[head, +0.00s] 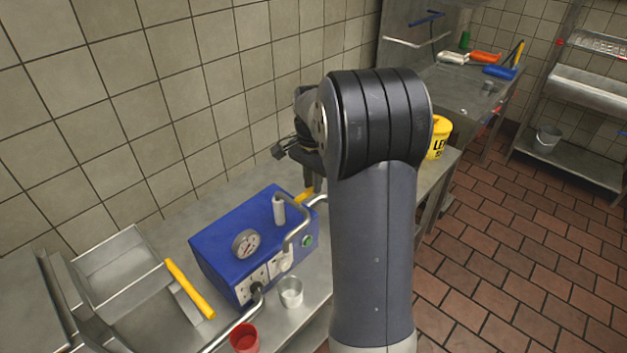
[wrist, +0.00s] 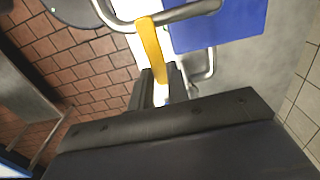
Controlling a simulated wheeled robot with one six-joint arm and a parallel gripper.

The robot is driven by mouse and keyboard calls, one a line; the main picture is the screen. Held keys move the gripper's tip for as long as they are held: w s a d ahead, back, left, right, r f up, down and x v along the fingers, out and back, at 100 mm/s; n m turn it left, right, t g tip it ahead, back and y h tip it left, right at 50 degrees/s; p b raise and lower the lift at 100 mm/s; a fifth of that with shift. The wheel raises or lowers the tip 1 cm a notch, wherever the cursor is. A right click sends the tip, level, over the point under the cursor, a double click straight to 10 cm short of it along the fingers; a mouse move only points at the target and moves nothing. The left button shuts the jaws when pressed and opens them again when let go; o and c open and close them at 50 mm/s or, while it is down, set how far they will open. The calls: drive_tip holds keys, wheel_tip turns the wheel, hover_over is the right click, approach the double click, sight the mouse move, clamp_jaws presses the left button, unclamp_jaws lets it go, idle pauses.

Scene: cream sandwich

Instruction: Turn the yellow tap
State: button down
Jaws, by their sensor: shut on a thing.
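The yellow tap (wrist: 150,45) is a flat yellow lever beside the blue machine. In the wrist view its lower end lies between the fingers of my gripper (wrist: 154,88), which are shut on it. A curved metal pipe passes by its upper end. In the head view only a small part of the yellow tap (head: 305,195) shows, at the machine's far right corner. My gripper (head: 313,181) is there just above it, largely hidden by the arm, and its fingertips are hard to make out.
The blue machine (head: 235,235) with a gauge and bent pipes stands on the metal counter. A clear cup (head: 290,292) and a red cup (head: 244,339) are in front. A yellow-handled basket (head: 122,272) is at left. A yellow bucket (head: 439,138) stands behind my arm. Tiled floor is open at right.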

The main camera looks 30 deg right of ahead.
drive_tip(key=c, duration=1.4)
unclamp_jaws()
drive_tip(key=shift+o, duration=0.2)
wheel_tip(320, 180, up, 11)
drive_tip(key=shift+b, duration=0.45)
drive_tip(key=shift+f, duration=0.15)
wheel_tip(320, 180, down, 11)
drive_tip(key=shift+r+p, duration=0.1)
drive_tip(key=shift+p, duration=0.3)
drive_tip(key=shift+r, duration=0.15)
